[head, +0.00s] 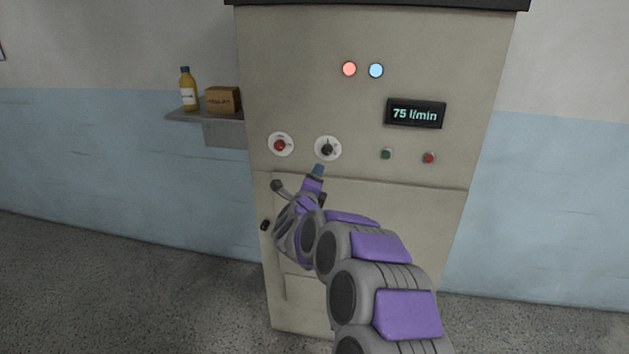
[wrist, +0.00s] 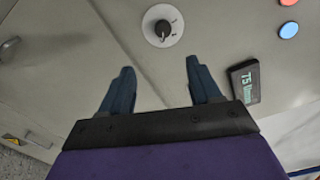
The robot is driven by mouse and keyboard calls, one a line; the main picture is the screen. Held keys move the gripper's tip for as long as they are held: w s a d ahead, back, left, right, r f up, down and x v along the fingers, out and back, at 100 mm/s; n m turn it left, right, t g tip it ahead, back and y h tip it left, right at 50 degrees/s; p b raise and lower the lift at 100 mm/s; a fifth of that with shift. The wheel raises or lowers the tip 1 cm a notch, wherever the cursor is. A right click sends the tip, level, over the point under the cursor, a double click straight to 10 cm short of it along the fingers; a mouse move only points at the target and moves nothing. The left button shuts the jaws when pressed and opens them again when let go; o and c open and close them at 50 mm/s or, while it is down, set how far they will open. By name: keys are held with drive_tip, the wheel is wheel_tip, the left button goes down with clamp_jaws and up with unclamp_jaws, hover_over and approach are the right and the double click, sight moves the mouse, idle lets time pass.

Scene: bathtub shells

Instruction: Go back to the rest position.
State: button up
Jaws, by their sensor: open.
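My gripper (head: 318,170) is in front of the beige cabinet (head: 450,55), just below a black knob (head: 327,149) on a white round dial. In the wrist view my gripper (wrist: 158,85) has its two blue-grey fingers spread apart with nothing between them. The black knob (wrist: 162,28) shows beyond the fingertips there, apart from them. My purple and grey arm reaches up from the bottom right in the head view and hides part of the cabinet's lower door.
The cabinet carries a red knob (head: 280,145), a display (head: 415,113) reading 75 l/min, a green button (head: 386,154), a red button (head: 428,158), and red and blue lights. A wall shelf (head: 205,115) at left holds a bottle (head: 188,92) and box (head: 222,100). Floor at left is clear.

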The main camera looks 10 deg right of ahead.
drive_tip(key=shift+s, duration=0.1)
idle(0.3)
drive_tip(key=s+a+r+n+g+y, duration=0.3)
drive_tip(key=s+a+n+y, duration=0.4)
drive_tip(key=a+n+y, duration=0.15)
drive_tip(key=s+a+f+n+g+y, duration=0.2)
drive_tip(key=s+n+g, duration=0.2)
drive_tip(key=s+n, duration=0.55)
drive_tip(key=s+d+f+n+g+h, duration=0.1)
drive_tip(key=s+d+g, duration=0.3)
drive_tip(key=s, duration=1.1)
drive_tip(key=s+d+f+n+g+h, duration=0.2)
drive_tip(key=s+d, duration=0.4)
drive_tip(key=s, duration=0.9)
drive_tip(key=s+d+f+n+g+h, duration=0.2)
drive_tip(key=s+d+f+n+g, duration=0.2)
drive_tip(key=s, duration=1.2)
drive_tip(key=shift+d+f+g, duration=0.3)
drive_tip(key=shift+d+g, duration=0.65)
drive_tip(key=shift+g, duration=0.05)
